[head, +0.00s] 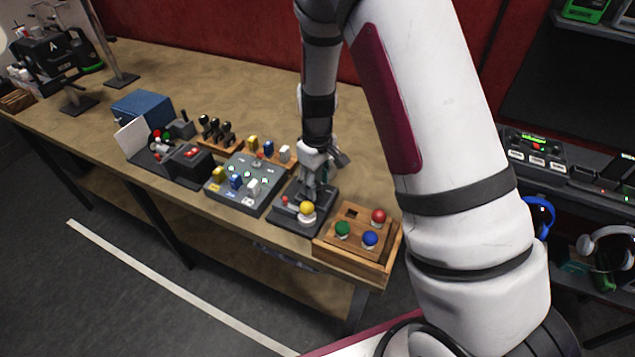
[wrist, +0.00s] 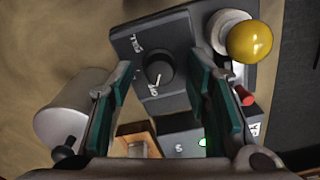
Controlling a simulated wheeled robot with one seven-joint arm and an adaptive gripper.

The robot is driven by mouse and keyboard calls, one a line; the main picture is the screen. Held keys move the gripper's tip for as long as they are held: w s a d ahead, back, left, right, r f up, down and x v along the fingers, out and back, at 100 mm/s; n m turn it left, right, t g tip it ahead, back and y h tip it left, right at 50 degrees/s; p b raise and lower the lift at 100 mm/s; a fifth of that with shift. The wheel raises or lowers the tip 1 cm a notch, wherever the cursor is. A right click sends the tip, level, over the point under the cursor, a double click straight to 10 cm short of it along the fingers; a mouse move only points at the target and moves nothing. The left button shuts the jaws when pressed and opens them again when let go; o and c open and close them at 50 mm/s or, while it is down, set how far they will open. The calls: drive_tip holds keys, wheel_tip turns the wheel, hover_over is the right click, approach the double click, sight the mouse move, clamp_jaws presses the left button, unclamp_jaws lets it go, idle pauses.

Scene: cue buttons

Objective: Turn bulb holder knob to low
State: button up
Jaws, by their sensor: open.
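My gripper (head: 312,190) is over the holder in the head view and hides the knob there. In the wrist view my gripper (wrist: 165,88) is open, its green-padded fingers on either side of the knob, apart from it. Contact cannot be told.
A wooden box with coloured knobs (head: 363,233) stands right of the holder. A grey button panel (head: 246,184) stands to its left. A red button (wrist: 244,95) lies close to the right finger. Bare bench (head: 368,170) lies behind the wooden box.

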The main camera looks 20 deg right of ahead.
drive_tip(key=shift+f, duration=0.3)
clamp_jaws()
drive_tip(key=shift+m, duration=0.3)
drive_tip(key=m, duration=1.1)
drive_tip(key=shift+a, duration=0.1)
idle(0.5)
